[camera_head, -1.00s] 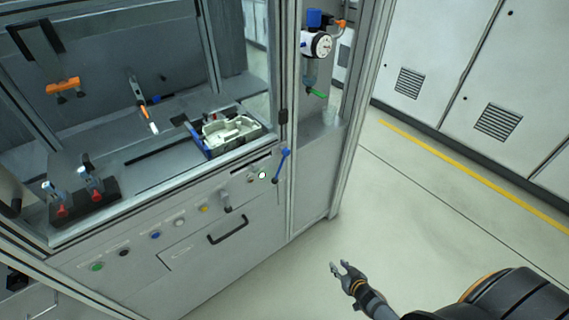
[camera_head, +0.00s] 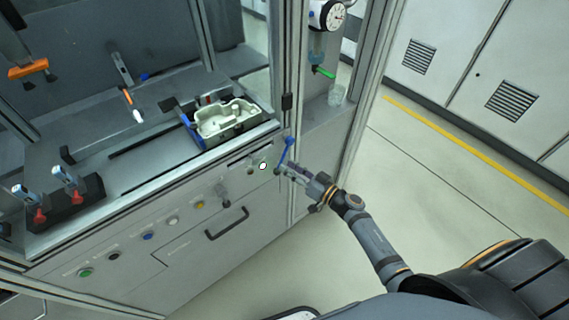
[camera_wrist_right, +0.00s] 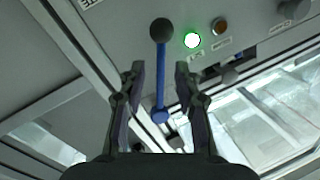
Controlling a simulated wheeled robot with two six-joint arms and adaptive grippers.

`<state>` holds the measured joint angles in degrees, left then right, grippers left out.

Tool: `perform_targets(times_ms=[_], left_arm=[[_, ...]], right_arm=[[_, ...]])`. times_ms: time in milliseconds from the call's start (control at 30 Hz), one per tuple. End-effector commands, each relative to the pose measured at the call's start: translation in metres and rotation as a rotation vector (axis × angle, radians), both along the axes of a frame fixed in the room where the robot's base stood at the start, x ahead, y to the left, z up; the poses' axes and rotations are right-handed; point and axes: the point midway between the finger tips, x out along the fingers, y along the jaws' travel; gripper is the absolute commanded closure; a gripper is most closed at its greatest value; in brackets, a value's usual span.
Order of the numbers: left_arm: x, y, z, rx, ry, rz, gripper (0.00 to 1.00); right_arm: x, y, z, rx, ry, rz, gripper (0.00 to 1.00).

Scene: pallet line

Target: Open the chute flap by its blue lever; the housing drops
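The blue lever (camera_head: 285,153) stands on the front panel of the grey machine, right of a lit white-green button (camera_head: 263,166). My right gripper (camera_head: 284,171) is at the lever's lower part in the head view. In the right wrist view the blue lever (camera_wrist_right: 160,90) runs between the two open fingers of my right gripper (camera_wrist_right: 158,72), with gaps on both sides. The lever's dark round end (camera_wrist_right: 161,30) lies beyond the fingertips. The housing (camera_head: 228,118), a pale cast part, sits in a blue-edged fixture behind the panel. The chute flap cannot be clearly made out. My left gripper is not in view.
Coloured buttons (camera_head: 148,236) and a black handle (camera_head: 228,222) are on the panel left of the lever. A metal frame post (camera_head: 345,150) stands close right of it. Open floor (camera_head: 440,170) lies farther right.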

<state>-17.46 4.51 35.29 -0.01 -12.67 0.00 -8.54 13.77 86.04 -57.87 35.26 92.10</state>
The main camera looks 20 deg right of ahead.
Motion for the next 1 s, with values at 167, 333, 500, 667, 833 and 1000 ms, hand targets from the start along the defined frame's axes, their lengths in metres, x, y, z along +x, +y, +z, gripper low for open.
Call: perform_targets(times_ms=[167,333,500,667,833,1000], left_arm=[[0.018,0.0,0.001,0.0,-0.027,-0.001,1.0],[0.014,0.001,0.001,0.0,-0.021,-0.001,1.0],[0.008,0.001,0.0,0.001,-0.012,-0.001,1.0],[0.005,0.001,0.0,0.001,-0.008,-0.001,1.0],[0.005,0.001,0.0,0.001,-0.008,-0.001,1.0],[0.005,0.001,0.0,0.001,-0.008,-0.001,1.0]], right_arm=[[0.02,0.012,0.0,0.0,0.0,-0.001,0.67],[0.024,0.015,0.0,0.0,0.0,-0.001,0.67],[0.024,0.015,0.0,0.0,0.0,-0.001,0.67],[0.024,0.015,0.0,0.0,0.0,-0.001,0.89],[0.024,0.015,0.0,0.0,0.0,-0.001,1.0],[0.023,0.015,-0.001,0.0,0.0,-0.001,1.0]])
